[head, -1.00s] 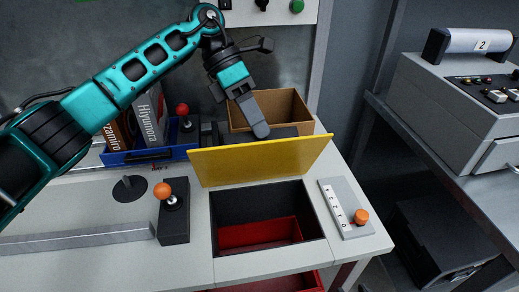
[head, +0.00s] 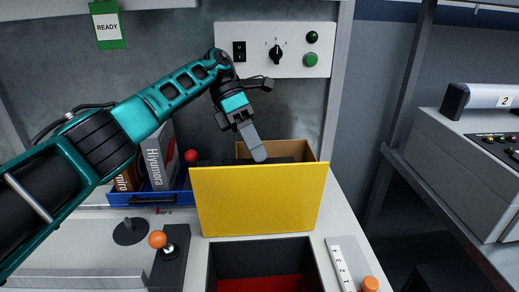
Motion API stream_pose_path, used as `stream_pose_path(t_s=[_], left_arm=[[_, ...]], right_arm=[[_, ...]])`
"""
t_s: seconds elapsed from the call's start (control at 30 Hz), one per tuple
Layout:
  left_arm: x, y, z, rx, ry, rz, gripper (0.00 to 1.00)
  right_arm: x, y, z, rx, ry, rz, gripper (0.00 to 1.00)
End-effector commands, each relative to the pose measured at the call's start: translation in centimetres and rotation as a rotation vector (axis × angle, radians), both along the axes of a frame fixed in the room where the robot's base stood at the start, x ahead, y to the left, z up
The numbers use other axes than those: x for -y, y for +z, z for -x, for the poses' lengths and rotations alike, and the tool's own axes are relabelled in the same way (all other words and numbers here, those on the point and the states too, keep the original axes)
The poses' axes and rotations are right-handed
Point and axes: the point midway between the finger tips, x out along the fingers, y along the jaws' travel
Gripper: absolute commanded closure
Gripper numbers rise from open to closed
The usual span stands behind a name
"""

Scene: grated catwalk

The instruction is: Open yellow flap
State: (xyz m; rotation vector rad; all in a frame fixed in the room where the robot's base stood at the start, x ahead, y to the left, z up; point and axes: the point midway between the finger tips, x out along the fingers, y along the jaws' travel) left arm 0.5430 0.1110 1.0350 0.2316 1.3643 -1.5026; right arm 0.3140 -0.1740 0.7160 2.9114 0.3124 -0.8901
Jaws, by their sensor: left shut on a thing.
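The yellow flap (head: 258,201) stands raised at the back edge of an open compartment (head: 212,262) in the worktop, its broad face toward me. The compartment has dark walls and a red inside. My left gripper (head: 256,153) reaches down from the upper left to the flap's top edge, around its middle. Its fingers are shut, and the tips meet the edge from the far side. The flap hides what lies directly behind it, so the exact grip is not clear. My right gripper is out of view.
A cardboard box (head: 310,153) and a blue tray (head: 127,199) with books stand behind. An orange-knobbed joystick (head: 158,240) is left of the compartment, a slider panel (head: 345,262) right. A switch panel (head: 276,50) hangs on the wall. A grey machine (head: 460,150) stands right.

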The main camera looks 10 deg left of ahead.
Motion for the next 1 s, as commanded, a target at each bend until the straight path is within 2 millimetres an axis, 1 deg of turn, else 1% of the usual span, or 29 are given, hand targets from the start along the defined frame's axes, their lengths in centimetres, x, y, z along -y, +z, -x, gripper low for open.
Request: stream_pose_path(t_s=[0.03,0.5,0.53,0.63,0.67,1.0], left_arm=[[-0.19,-2.51,0.05,-0.016,0.009,-0.034,1.0],[-0.28,-2.51,0.03,-0.021,0.006,-0.032,1.0],[-0.28,-2.51,0.03,-0.02,0.006,-0.032,0.73],[-0.29,-2.53,0.04,-0.02,0.006,-0.033,0.64],[-0.3,-2.52,0.04,-0.021,0.007,-0.033,0.62],[-0.37,-2.44,0.03,-0.021,0.009,-0.034,0.62]], right_arm=[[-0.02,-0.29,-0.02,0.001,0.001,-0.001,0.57],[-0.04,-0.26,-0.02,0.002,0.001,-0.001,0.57],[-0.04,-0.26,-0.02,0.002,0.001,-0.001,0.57],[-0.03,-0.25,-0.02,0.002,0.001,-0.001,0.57],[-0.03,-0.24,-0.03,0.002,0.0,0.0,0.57],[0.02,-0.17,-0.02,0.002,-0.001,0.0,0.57]])
